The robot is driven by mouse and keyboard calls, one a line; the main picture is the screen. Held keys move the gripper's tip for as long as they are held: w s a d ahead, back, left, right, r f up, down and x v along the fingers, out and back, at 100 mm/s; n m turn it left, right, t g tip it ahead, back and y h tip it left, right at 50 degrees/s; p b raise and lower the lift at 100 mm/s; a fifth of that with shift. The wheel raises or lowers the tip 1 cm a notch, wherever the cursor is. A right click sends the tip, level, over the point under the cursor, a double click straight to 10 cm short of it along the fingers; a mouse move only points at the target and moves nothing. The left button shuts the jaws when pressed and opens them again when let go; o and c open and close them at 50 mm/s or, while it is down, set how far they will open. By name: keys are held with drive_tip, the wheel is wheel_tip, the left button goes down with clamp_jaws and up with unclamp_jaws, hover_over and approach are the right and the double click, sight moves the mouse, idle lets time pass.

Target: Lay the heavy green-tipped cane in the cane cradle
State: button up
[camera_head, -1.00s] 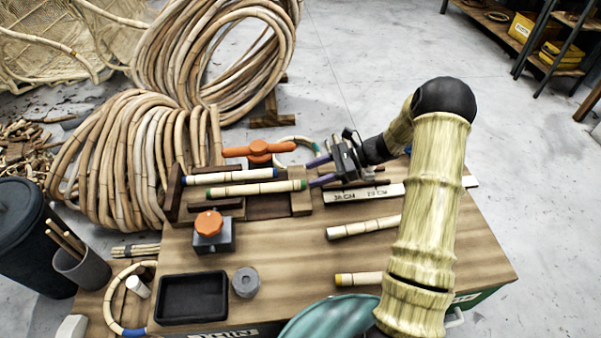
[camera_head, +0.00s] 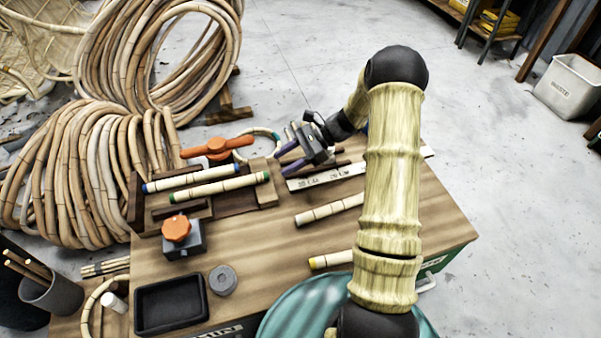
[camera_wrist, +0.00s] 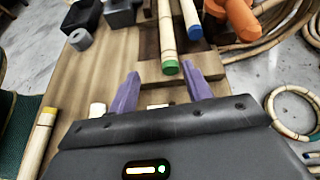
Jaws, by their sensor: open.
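The green-tipped cane (camera_head: 218,189) is pale with dark joints and lies lengthwise over the cane cradle (camera_head: 265,196), parallel to a blue-tipped cane (camera_head: 192,178) behind it. Its right end is over the cradle's light wooden block; how deep it sits I cannot tell. My gripper (camera_head: 279,161), with purple fingers, is open and empty just right of the green end, apart from it. In the wrist view the green-tipped cane (camera_wrist: 167,38) ends just beyond the gap between my fingertips (camera_wrist: 160,72), and the blue-tipped cane (camera_wrist: 191,16) lies to its right.
An orange-knobbed block (camera_head: 178,230), a black tray (camera_head: 171,303) and a grey cylinder (camera_head: 222,281) stand in front of the cradle. Plain (camera_head: 328,210) and yellow-tipped (camera_head: 329,260) canes lie right, by a marked ruler (camera_head: 325,176). An orange clamp handle (camera_head: 216,147) is behind.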

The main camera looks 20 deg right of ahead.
drive_tip(key=s+r+n+t+h, duration=0.1)
drive_tip(key=s+r+n+h, duration=0.3)
drive_tip(key=s+n+h, duration=0.2)
drive_tip(key=s+r+n+t+h, duration=0.2)
drive_tip(key=s+r+n+h, duration=0.3)
drive_tip(key=s+n, duration=0.6)
drive_tip(key=shift+s+d+r+h, duration=0.25)
drive_tip(key=shift+s+d+h, duration=0.1)
drive_tip(key=shift+s+h, duration=0.65)
